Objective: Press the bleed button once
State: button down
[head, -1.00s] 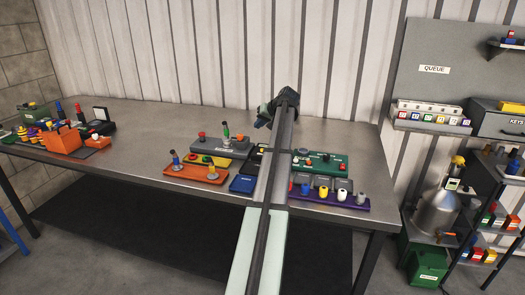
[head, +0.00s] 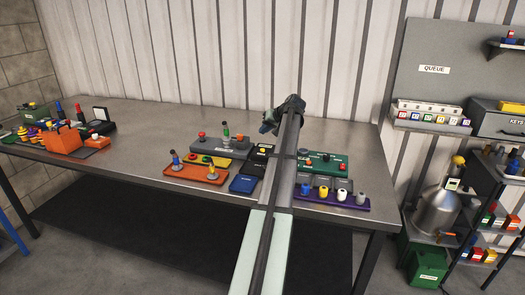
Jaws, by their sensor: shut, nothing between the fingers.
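Control panels with buttons stand on the grey workbench (head: 150,125). A grey panel (head: 232,147) carries a red button and a green-topped lever. An orange panel (head: 185,174) carries a blue-topped lever and buttons. A black panel (head: 258,160) is left of the arm, also partly covered. The labels are too small to read, so I cannot tell which button is the bleed button. My gripper (head: 270,124) is at the arm's far end, above the back of the bench, shut and empty; its fingertips are not distinct.
A purple panel (head: 350,202) with several knobs lies right of my arm at the front edge. A dark blue block (head: 243,184) lies left of it. An orange box (head: 63,140) and other items crowd the left end. The bench's back middle is clear.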

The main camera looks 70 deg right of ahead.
aim_at(264, 150)
jog(key=shift+f, duration=2.85)
jog(key=shift+f, duration=0.15)
jog(key=shift+f, duration=0.3)
jog(key=shift+f, duration=0.4)
dwell(0.6)
jog(key=shift+r, duration=0.85)
jog(key=shift+r, duration=2.5)
